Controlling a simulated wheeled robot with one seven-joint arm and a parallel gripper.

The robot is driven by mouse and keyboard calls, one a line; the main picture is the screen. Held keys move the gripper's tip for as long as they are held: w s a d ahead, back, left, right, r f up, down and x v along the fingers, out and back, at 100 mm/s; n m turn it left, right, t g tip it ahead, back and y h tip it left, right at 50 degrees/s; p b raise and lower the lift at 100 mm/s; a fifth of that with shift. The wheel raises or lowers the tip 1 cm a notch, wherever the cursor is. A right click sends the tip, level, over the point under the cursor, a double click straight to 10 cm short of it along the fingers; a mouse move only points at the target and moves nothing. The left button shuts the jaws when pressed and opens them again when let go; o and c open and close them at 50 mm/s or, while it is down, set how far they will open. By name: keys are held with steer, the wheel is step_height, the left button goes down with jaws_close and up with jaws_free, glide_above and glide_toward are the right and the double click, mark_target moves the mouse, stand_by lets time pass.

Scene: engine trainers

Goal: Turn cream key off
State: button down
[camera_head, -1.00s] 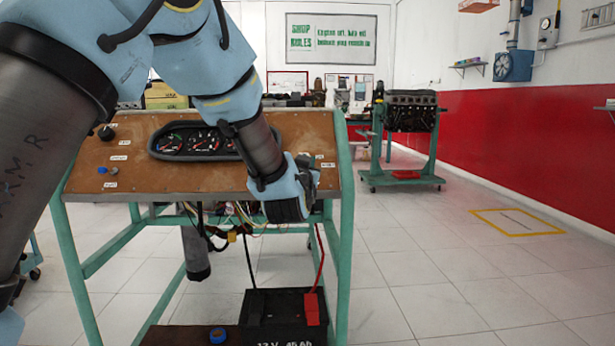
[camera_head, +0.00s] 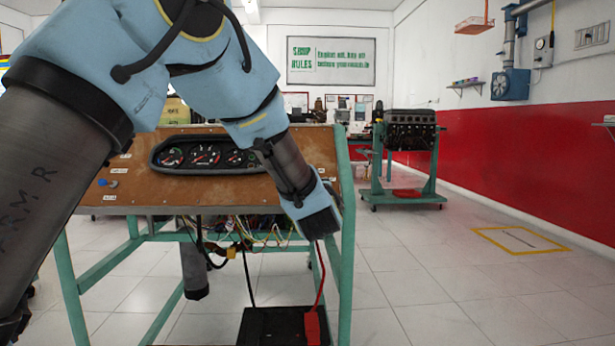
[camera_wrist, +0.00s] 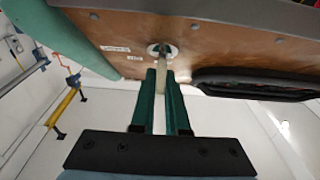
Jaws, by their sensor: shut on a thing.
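The cream key (camera_wrist: 162,61) stands in a round metal key switch (camera_wrist: 161,49) on the brown panel in the wrist view. My gripper (camera_wrist: 163,73) has two green fingers closed around the key's near end. The key's outer part is hidden between the fingers. In the head view my wrist is in front of the panel's lower right corner and hides the key, the switch and my fingers.
The brown panel (camera_head: 125,182) carries a gauge cluster (camera_head: 205,156) and sits on a green frame (camera_head: 345,250). Loose wires (camera_head: 255,232) hang below it. A battery (camera_head: 268,326) is low in front. Open floor lies to the right, before an engine stand (camera_head: 405,195).

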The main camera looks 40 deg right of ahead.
steer(key=c, duration=0.9)
jaws_free()
steer(key=v, duration=1)
steer(key=shift+s+a, duration=0.2)
steer(key=shift+s, duration=0.15)
